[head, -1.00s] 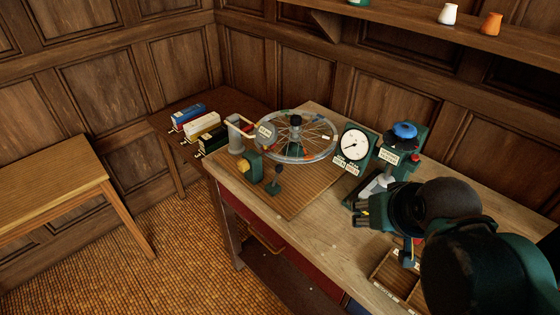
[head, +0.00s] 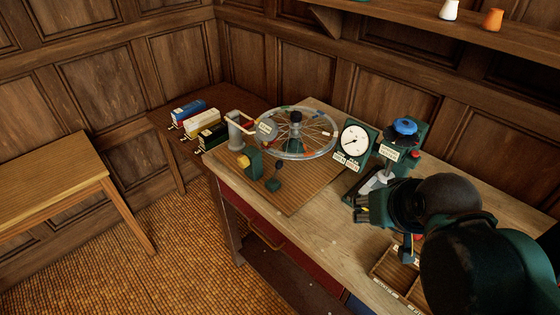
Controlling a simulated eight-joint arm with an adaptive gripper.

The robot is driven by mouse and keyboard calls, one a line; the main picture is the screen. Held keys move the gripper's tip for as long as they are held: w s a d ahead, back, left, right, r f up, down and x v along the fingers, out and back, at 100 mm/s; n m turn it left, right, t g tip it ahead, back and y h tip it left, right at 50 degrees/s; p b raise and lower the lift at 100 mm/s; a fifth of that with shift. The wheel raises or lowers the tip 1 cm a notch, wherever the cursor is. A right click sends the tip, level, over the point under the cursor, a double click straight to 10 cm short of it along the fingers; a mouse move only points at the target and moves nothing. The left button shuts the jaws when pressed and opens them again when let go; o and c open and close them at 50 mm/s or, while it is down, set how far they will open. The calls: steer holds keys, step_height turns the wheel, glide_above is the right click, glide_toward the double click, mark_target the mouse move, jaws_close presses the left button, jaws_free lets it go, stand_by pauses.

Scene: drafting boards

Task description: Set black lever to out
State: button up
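A small black lever (head: 278,167) stands on a green base on the wooden board (head: 310,190), in front of the spoked wheel (head: 312,150). Its round black knob points up and leans slightly right. I cannot read any marking at it, so its setting is unclear. My gripper (head: 364,210) is at the right of the lever, clearly apart from it, with its fingers toward the left. They look dark and are partly merged with the arm behind them. I see nothing held, but their gap is not clear.
A green box with a yellow knob (head: 244,161) and a grey post (head: 235,131) stand left of the lever. A dial (head: 353,141) and a blue-knobbed device (head: 404,128) stand to the right. Bare board lies between lever and gripper. A divided tray (head: 388,266) is near the front.

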steer(key=shift+w+a+r+p, duration=0.3)
steer(key=shift+w+r+p, duration=0.15)
steer(key=shift+w+p, duration=0.05)
steer(key=shift+c, duration=0.5)
steer(key=n+g+y+p, duration=0.2)
steer(key=g+y+p, duration=0.1)
steer(key=p, duration=1.6)
glide_toward(280, 162)
step_height(280, 162, down, 2)
steer(key=shift+w+a+f, duration=0.5)
steer(key=shift+w+f, duration=0.05)
steer(key=shift+w+f, duration=0.1)
steer(key=shift+f, duration=0.05)
steer(key=shift+x, duration=3.7)
jaws_close()
